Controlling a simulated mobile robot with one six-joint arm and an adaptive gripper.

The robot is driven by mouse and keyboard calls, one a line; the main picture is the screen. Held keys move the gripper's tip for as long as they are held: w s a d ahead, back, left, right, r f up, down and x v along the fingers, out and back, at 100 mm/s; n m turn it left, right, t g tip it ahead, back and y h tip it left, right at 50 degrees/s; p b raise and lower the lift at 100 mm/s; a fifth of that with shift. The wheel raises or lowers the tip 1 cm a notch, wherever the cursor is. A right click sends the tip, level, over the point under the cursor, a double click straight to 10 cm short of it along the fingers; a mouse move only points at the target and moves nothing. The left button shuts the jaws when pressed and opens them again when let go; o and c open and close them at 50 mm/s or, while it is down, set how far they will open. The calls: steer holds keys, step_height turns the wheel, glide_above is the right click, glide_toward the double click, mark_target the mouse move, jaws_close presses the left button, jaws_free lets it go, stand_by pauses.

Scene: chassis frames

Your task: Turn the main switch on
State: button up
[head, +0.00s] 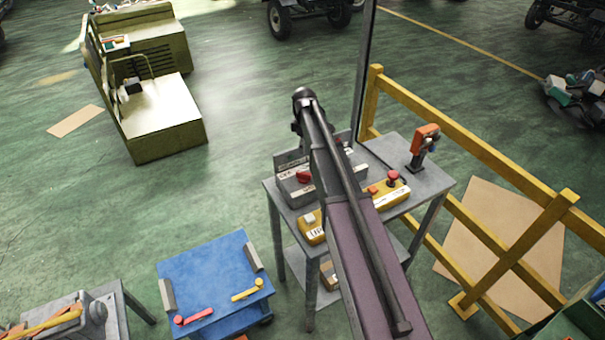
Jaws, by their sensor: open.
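A grey box (290,190) with white labels stands at the left of a grey metal table (435,180). A red knob (304,177) shows on it; this looks like the main switch, but the labels are too small to read and I cannot tell its setting. My arm runs from the bottom of the picture up across the table and hides the right part of the box. The arm's dark far joint lies above the box in the picture. My gripper cannot be made out; it is hidden behind the arm.
A yellow box (392,194) with red buttons, another yellow box (310,229) and an orange tool on a stand (425,142) are on the table. A yellow railing (470,150) runs along the right. A blue cart (215,280) stands front left. Green floor lies open behind.

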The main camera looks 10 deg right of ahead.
mark_target(304, 173)
steer(key=shift+f+b, duration=6.7)
steer(key=shift+f, duration=0.05)
jaws_close()
